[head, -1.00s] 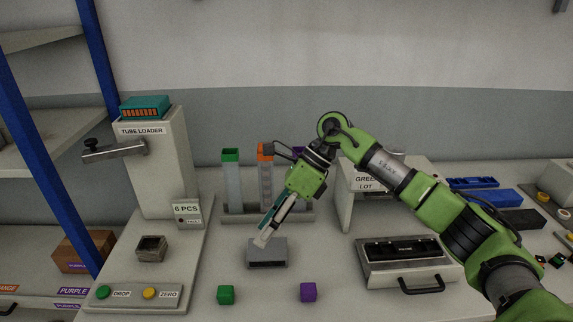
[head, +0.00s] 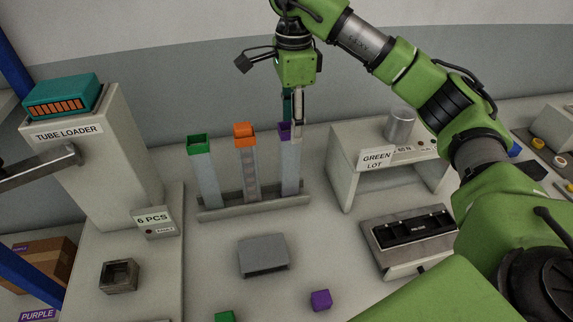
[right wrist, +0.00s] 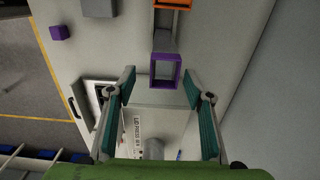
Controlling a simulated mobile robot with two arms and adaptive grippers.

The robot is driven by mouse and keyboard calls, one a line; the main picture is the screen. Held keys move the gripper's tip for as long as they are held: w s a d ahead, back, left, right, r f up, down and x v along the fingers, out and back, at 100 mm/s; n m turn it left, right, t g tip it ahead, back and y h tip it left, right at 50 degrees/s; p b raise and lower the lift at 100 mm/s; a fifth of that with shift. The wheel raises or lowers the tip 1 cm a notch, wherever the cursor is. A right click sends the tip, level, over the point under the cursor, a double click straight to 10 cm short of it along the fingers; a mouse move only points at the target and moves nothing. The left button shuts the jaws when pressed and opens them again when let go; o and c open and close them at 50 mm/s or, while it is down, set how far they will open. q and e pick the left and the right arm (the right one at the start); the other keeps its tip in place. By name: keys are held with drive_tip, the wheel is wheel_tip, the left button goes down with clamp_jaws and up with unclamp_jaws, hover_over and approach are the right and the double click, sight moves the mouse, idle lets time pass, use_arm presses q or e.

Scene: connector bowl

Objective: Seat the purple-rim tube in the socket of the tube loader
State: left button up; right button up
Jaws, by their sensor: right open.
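The purple-rim tube (head: 290,165) stands upright at the right end of a grey rack, beside an orange-rim tube (head: 246,160) and a green-rim tube (head: 202,170). My right gripper (head: 294,122) points down at its top, partly covering the purple rim. In the right wrist view the square purple rim (right wrist: 166,71) lies between the spread fingertips of the open gripper (right wrist: 159,78), with gaps at the sides; I cannot tell whether the fingertips reach below the rim. The tube loader (head: 100,150) stands at the left. A small square open-topped fitting (head: 119,275) is on its base. My left gripper is out of view.
A grey block (head: 263,256) and a purple cube (head: 321,300) lie in front of the rack (head: 225,212). The "GREEN LOT" stand (head: 345,165) is close right of the purple-rim tube. A black-topped device (head: 380,240) stands at the front right.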

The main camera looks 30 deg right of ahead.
sight(289, 158)
drive_tip(key=f+p, duration=0.1)
drive_tip(key=f, duration=0.2)
drive_tip(key=f+p, duration=0.1)
drive_tip(key=f, duration=0.3)
drive_tip(key=f+p, duration=0.2)
drive_tip(key=f, duration=0.2)
drive_tip(key=shift+w+a, duration=0.15)
drive_tip(key=shift+w, duration=0.2)
drive_tip(key=shift+f, duration=0.25)
drive_tip(key=c, duration=1.2)
